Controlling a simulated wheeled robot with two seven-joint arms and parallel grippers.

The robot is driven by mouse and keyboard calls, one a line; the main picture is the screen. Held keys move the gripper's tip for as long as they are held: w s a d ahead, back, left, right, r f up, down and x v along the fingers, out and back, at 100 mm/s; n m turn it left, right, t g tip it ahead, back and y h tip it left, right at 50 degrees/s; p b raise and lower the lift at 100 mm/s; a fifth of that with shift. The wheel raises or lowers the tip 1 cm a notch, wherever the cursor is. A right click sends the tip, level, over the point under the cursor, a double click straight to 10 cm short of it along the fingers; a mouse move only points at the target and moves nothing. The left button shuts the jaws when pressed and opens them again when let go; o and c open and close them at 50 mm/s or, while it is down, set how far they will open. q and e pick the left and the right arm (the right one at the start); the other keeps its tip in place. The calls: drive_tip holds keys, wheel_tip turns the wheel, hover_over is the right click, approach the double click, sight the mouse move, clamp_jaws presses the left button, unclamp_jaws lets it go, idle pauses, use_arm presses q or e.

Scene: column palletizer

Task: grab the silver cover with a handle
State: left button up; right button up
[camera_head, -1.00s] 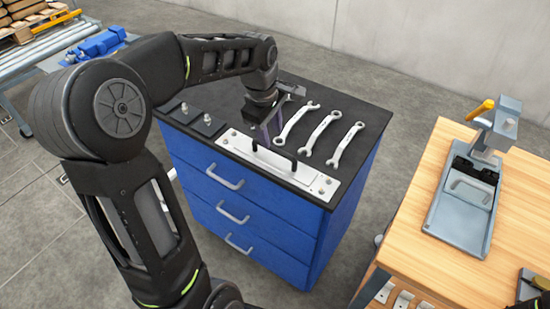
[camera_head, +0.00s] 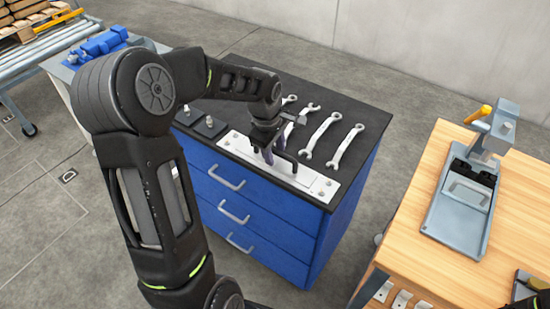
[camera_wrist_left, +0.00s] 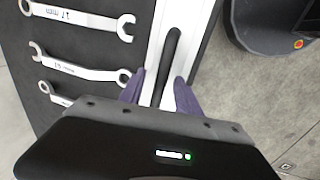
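The silver cover (camera_head: 322,187) is a long flat plate with bolts at its ends, lying along the front edge of the black cabinet top. Its black bar handle (camera_head: 290,159) stands up from the middle. In the left wrist view the cover (camera_wrist_left: 196,28) and its handle (camera_wrist_left: 171,55) run up from between my fingers. My left gripper (camera_head: 269,155) is at the handle, pointing down. Its purple fingers are open, one on each side of the handle in the left wrist view (camera_wrist_left: 159,92). A gap shows between fingers and bar.
A wooden table (camera_head: 515,235) with a grey fixture (camera_head: 458,218) stands at the right, across a floor gap.

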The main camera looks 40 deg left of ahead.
use_arm(q)
drive_tip(key=shift+f, duration=0.2)
drive_tip(key=shift+c, duration=0.3)
clamp_jaws()
idle(0.3)
idle(0.9)
drive_tip(key=shift+w+r, duration=0.1)
